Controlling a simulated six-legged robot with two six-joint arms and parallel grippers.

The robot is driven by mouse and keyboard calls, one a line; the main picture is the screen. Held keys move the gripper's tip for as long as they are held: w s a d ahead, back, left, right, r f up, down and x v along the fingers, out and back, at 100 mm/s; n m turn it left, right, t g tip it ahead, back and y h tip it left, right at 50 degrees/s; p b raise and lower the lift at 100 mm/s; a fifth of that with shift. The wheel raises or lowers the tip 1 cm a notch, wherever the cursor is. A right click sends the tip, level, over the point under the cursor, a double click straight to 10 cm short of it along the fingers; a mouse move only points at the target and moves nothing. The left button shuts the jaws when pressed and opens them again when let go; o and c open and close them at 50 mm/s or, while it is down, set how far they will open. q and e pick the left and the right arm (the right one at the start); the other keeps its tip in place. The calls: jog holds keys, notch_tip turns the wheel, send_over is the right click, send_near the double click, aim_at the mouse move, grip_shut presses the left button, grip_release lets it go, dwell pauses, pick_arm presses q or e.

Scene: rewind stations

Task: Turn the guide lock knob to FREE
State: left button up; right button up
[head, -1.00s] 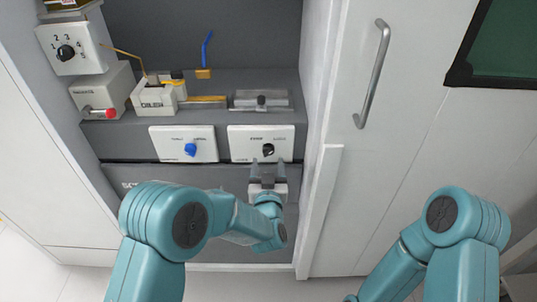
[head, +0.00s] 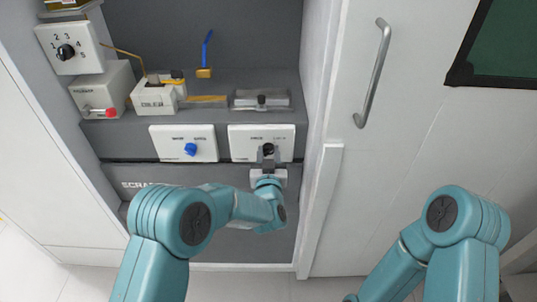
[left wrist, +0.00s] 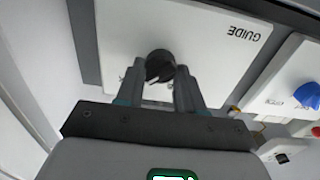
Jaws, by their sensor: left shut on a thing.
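The guide lock knob (head: 268,150) is a small black knob on a white panel (head: 242,144) on the front of the grey station. In the left wrist view the black knob (left wrist: 160,66) sits on the white panel (left wrist: 215,40), which reads GUIDE upside down. My left gripper (head: 268,160) has come up to the panel from below. In the left wrist view its two grey fingers (left wrist: 159,84) stand on either side of the knob and are shut on it. The knob's exact setting cannot be read. My right gripper is not in view; only my right arm shows.
A white panel with a blue knob (head: 190,149) is just left. Above are a grey slide block (head: 261,99), a blue lever (head: 207,50), a white box with a red knob (head: 111,112) and a numbered dial (head: 66,52). A cabinet door with a metal handle (head: 372,75) stands right.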

pick_arm(q)
jog(key=n+b, duration=0.3)
jog(key=b, duration=0.1)
jog(key=n+b, duration=0.2)
jog(key=b, duration=0.2)
jog(key=n+b, duration=0.3)
jog(key=b, duration=0.1)
jog(key=shift+a+f+n+b, duration=0.1)
jog(key=shift+f+n+b, duration=0.2)
jog(key=shift+f+b, duration=0.05)
jog(key=n+b, duration=0.5)
jog(key=b, duration=0.1)
jog(key=shift+a, duration=0.1)
jog(key=n+b, duration=0.3)
jog(key=shift+r+b, duration=0.1)
jog(key=shift+b, duration=0.2)
jog(key=shift+n+b, duration=0.4)
jog(key=shift+n, duration=0.3)
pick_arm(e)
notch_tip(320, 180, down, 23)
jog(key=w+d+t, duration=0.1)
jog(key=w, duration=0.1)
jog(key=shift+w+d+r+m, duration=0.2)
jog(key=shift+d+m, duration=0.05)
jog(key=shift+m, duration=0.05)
pick_arm(q)
jog(key=shift+r, duration=0.1)
jog(key=o, duration=1)
jog(key=shift+o, duration=0.2)
